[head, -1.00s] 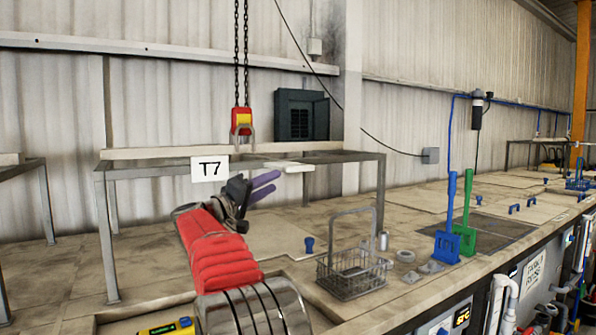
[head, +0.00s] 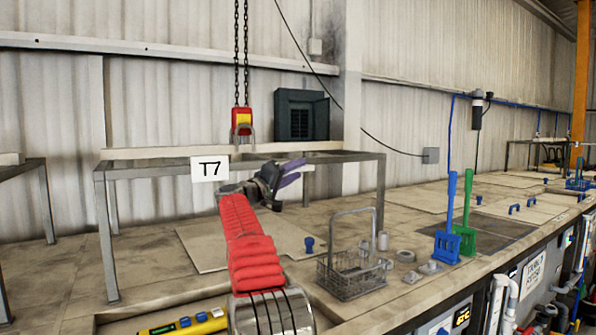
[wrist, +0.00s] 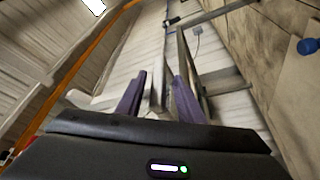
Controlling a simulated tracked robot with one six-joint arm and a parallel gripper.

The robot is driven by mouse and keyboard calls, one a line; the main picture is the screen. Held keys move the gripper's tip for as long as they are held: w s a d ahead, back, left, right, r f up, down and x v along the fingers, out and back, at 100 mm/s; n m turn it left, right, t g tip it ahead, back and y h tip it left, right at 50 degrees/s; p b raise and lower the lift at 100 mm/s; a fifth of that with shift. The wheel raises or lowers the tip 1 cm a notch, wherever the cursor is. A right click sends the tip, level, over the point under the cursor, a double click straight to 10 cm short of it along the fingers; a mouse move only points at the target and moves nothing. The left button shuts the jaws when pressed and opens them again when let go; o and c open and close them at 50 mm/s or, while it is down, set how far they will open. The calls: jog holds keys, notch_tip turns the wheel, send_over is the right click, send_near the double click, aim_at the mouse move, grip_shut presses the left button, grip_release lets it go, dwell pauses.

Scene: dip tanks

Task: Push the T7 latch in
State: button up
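The T7 sign (head: 209,169) hangs on the front rail of a grey metal frame (head: 345,158). A short pale bar, possibly the latch (head: 308,168), shows just past my fingers at the rail; most of it is hidden behind my gripper. My gripper (head: 292,172) has purple fingers and is at rail height, right of the sign. In the wrist view my gripper (wrist: 159,76) has its fingers apart, with grey frame members seen beyond and between them. I cannot tell whether a finger touches the bar.
A red and yellow hoist block (head: 241,121) hangs on chains behind the frame. A wire basket (head: 350,270) stands at right front, with blue (head: 447,243) and green (head: 466,236) paddles farther right. A yellow tool (head: 185,324) lies at the front edge. The bench under the frame is mostly clear.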

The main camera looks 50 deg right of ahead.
jog(key=shift+d+r, duration=0.15)
jog(key=shift+d, duration=0.55)
jog(key=shift+c, duration=0.3)
grip_shut()
